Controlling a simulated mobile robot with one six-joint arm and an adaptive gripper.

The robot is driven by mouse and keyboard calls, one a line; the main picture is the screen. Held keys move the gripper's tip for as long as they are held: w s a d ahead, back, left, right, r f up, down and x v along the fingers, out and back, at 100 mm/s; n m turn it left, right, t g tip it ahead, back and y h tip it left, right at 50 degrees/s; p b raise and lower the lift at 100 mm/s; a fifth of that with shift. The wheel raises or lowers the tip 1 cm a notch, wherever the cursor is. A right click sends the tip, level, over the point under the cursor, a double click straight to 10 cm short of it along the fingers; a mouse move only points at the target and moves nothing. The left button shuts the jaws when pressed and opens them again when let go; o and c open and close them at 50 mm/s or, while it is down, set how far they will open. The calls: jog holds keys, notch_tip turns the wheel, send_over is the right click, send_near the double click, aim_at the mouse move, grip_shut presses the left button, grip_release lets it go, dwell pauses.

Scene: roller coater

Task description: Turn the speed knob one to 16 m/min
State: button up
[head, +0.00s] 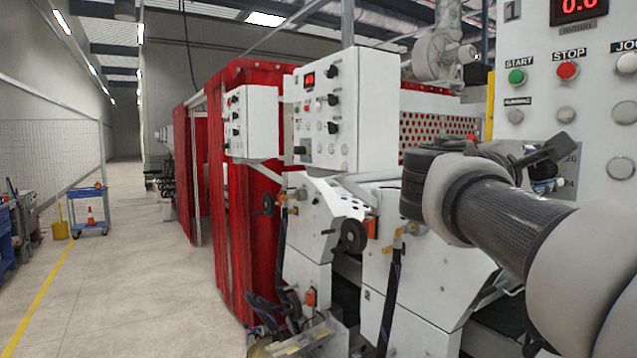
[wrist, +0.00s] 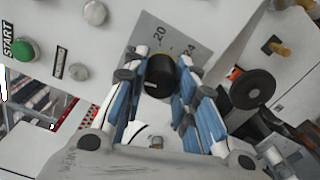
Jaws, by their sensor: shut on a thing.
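The speed knob (wrist: 161,76) is a black round knob with a small white mark, on a grey scale plate (wrist: 180,38) where 20 and 24 can be read. My gripper (wrist: 162,66) has its blue-padded fingers on both sides of the knob and is shut on it. The rest of the scale, including 16, is hidden or out of sight. In the head view my gripper (head: 545,160) is at the white panel, in front of the knob, with the plate (head: 570,165) partly showing. A red display (head: 579,8) above reads 0.0.
The panel has a green START button (head: 516,76), a red STOP button (head: 567,70) and several grey buttons near my gripper. A black handwheel (wrist: 252,88) is to the right in the wrist view. Open floor (head: 120,270) lies at the left.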

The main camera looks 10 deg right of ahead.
jog(key=shift+f+m+b, duration=0.15)
jog(key=shift+m+b, duration=0.75)
jog(key=shift+m, duration=0.1)
jog(key=o, duration=1)
jog(key=shift+a, duration=0.15)
jog(key=shift+o, duration=0.4)
jog(key=shift+s+a+f, duration=0.1)
jog(key=shift+a+f, duration=0.35)
jog(key=shift+a, duration=0.1)
jog(key=shift+s+a+f, duration=0.2)
jog(key=shift+f, duration=0.3)
jog(key=shift+d+r, duration=0.2)
jog(key=shift+r, duration=0.15)
